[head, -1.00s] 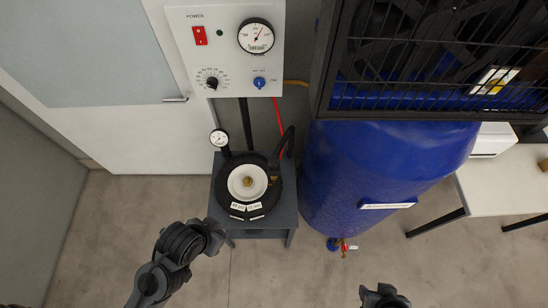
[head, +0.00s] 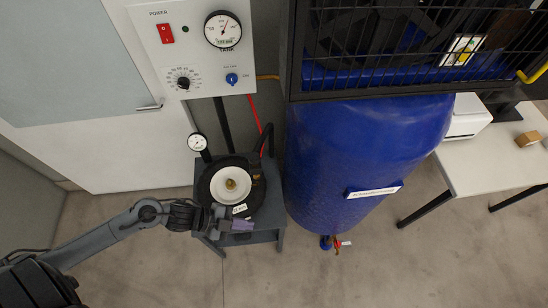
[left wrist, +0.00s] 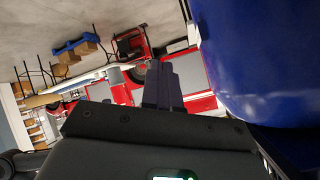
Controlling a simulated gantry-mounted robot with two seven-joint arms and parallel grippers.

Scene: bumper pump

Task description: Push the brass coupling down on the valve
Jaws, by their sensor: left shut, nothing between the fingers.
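A small black wheel (head: 212,190) with a white rim lies flat on a grey stand, a brass hub (head: 231,184) in its middle. A black hose (head: 265,138) curves down to the wheel's right side. A small brass-coloured piece, seemingly the coupling (head: 257,176), shows there at the rim's edge; the valve under it cannot be made out. My left gripper (head: 243,226) is at the front edge of the wheel, short of the coupling, shut and empty. Its closed fingers (left wrist: 162,86) show in the left wrist view. My right gripper is out of view.
A small gauge (head: 197,142) stands at the wheel's back left. A white panel (head: 200,55) with a red switch, dial and gauge is behind. A large blue tank (head: 345,150) stands close on the right, under a black cage (head: 410,50). A white table (head: 480,165) is farther right.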

